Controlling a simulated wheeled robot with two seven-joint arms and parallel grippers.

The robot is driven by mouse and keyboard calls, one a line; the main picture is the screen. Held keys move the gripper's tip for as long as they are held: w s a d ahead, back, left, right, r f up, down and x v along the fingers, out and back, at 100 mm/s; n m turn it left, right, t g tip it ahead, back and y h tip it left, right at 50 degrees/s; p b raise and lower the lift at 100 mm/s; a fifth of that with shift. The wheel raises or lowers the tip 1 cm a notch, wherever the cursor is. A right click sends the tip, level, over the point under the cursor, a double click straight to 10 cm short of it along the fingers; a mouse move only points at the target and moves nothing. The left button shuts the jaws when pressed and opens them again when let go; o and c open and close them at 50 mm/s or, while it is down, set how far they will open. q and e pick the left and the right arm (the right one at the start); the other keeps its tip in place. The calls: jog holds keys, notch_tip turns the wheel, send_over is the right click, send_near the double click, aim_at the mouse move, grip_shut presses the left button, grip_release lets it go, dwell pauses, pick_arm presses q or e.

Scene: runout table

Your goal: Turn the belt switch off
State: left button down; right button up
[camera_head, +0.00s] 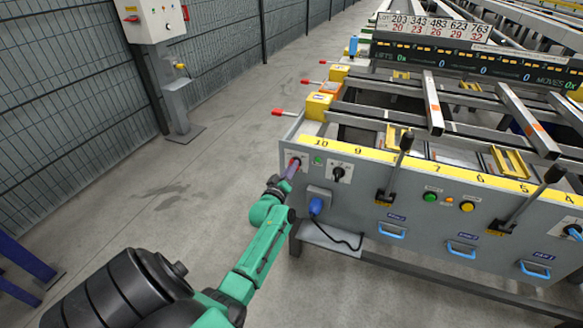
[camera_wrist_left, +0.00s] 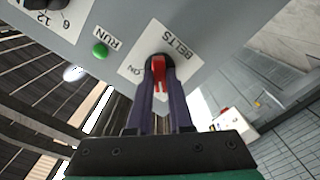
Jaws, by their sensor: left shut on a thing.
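The belt switch is a red handle (camera_wrist_left: 159,71) on a dark round base, on a white plate (camera_wrist_left: 178,40) marked BELTS and ON in the left wrist view. My left gripper (camera_wrist_left: 160,82) has its two purple fingers on either side of the red handle, shut on it. In the head view my left gripper (camera_head: 292,168) reaches the left end of the grey front panel (camera_head: 345,201) and hides most of the switch. Which mark the handle points to is hard to tell. My right gripper is not in view.
Right of the switch are a green RUN lamp (camera_head: 318,160) and a black rotary knob (camera_head: 339,173). A blue plug (camera_head: 316,206) with a black cable sits below. Black levers (camera_head: 396,165) stand along the panel. Open floor (camera_head: 190,195) lies left, before a mesh fence.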

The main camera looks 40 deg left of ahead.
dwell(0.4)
pick_arm(q)
jog(key=c, duration=0.8)
grip_release()
jog(key=shift+s, duration=0.1)
jog(key=p+v, duration=0.1)
jog(key=v, duration=1.3)
jog(key=shift+s+d+p, duration=0.15)
jog(key=shift+s+p, duration=0.05)
jog(key=shift+p, duration=0.1)
